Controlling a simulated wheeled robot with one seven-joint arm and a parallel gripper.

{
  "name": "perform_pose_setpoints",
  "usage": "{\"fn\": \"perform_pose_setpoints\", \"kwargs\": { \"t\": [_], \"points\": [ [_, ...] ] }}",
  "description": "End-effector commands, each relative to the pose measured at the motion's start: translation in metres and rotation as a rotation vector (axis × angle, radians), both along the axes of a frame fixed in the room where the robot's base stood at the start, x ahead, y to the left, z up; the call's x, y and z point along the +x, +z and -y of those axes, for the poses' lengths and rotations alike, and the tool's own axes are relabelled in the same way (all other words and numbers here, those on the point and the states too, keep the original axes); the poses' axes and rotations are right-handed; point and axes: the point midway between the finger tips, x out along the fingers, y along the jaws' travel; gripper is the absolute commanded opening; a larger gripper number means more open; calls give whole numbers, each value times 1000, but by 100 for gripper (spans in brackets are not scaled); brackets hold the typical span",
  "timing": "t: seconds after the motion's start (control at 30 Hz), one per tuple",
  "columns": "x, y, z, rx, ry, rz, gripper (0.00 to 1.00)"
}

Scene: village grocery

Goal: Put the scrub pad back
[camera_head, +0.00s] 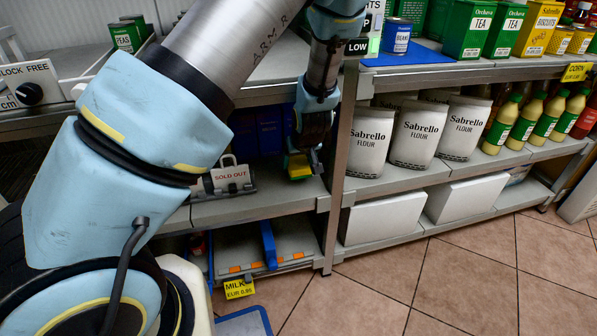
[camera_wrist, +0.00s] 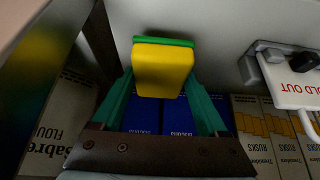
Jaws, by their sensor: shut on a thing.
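The scrub pad (camera_wrist: 163,70), a yellow block with a green layer, is between the fingertips of my gripper (camera_wrist: 160,88) in the wrist view. My gripper is shut on it. In the head view the pad (camera_head: 298,168) shows below my gripper (camera_head: 304,152), over the right part of the middle shelf (camera_head: 272,200). I cannot tell whether the pad touches the shelf.
A "SOLD OUT" sign (camera_head: 232,176) stands on the same shelf to the left. Blue boxes (camera_wrist: 180,116) and rusks boxes (camera_wrist: 252,118) stand beyond the pad. A metal post (camera_head: 341,150) and flour bags (camera_head: 371,140) are to the right.

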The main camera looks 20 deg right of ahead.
Motion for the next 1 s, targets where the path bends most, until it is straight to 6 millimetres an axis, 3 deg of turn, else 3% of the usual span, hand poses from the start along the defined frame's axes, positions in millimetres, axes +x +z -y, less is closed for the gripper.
{"fn": "perform_pose_setpoints", "kwargs": {
  "t": [0.03,0.17,0.53,0.57,0.77,1.0],
  "points": [
    [-2,-16,-1,3,1,-5,24],
    [-2,-33,-1,2,1,-4,24],
    [-2,-35,-1,2,0,-3,24],
    [-2,-35,-1,2,0,-3,78],
    [-2,-34,-1,2,0,-3,100],
    [-2,-33,0,1,0,-3,100]
  ]
}}
